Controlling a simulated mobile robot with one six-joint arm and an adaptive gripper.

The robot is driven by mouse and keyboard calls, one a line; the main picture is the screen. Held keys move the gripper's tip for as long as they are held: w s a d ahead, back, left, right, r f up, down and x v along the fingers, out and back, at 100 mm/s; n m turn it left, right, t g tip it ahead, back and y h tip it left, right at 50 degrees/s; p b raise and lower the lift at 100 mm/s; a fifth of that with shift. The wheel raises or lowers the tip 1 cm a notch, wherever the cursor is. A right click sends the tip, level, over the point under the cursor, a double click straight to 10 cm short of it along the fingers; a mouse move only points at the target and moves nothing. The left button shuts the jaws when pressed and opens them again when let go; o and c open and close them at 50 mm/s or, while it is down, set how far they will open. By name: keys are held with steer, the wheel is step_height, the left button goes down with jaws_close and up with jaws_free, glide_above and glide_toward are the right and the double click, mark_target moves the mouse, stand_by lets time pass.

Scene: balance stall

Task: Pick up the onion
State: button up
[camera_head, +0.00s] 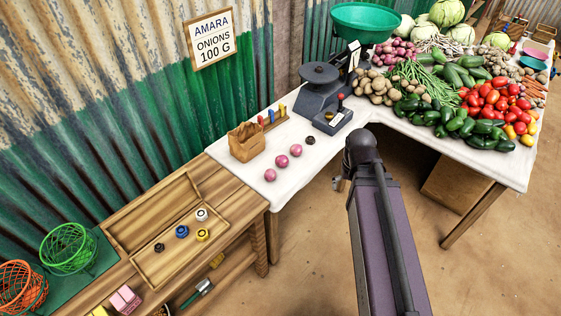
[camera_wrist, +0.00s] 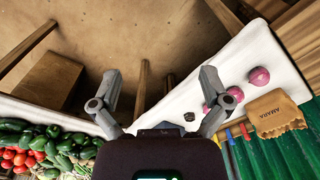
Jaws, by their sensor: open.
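Three pink-purple onions lie in a row on the white cloth in the head view: a near one (camera_head: 270,175), a middle one (camera_head: 282,161) and a far one (camera_head: 296,150). In the wrist view two show clearly, one (camera_wrist: 259,77) and another (camera_wrist: 235,94); a third is partly hidden behind a finger. My gripper (camera_wrist: 160,88) is open, with its fingers spread and nothing between them. It points over the floor beside the table edge, apart from the onions. In the head view my arm mostly hides the gripper.
A brown paper bag (camera_head: 247,142) stands behind the onions. A small dark round object (camera_head: 310,140) lies past them, near the black scale (camera_head: 325,98) with its green pan (camera_head: 362,20). Vegetables fill the table's right side. A wooden tray (camera_head: 150,262) holds small weights at left.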

steer(key=w+a+f+n+t+b, duration=0.1)
steer(key=w+a+f+t+b, duration=0.1)
steer(key=w+a, duration=0.65)
steer(key=n+t+b, duration=0.1)
steer(key=t+b, duration=0.1)
steer(key=b, duration=0.1)
glide_toward(282, 158)
steer(key=s+d+r, duration=0.1)
steer(key=shift+s+d+r+y, duration=0.15)
steer(key=shift+r+y, duration=0.1)
steer(key=shift+y, duration=0.15)
steer(key=shift+f, duration=0.15)
steer(key=b+x, duration=0.7)
steer(key=x, duration=0.1)
steer(key=shift+w+f+b, duration=0.15)
steer(key=shift+w+b, duration=0.05)
steer(key=shift+b, duration=0.2)
steer(key=shift+w+a+b+x, duration=0.15)
steer(key=shift+b+x, duration=1)
steer(key=shift+x, duration=0.15)
steer(key=shift+w+a+b+x, duration=0.15)
steer(key=shift+b+x, duration=1)
steer(key=shift+x, duration=0.15)
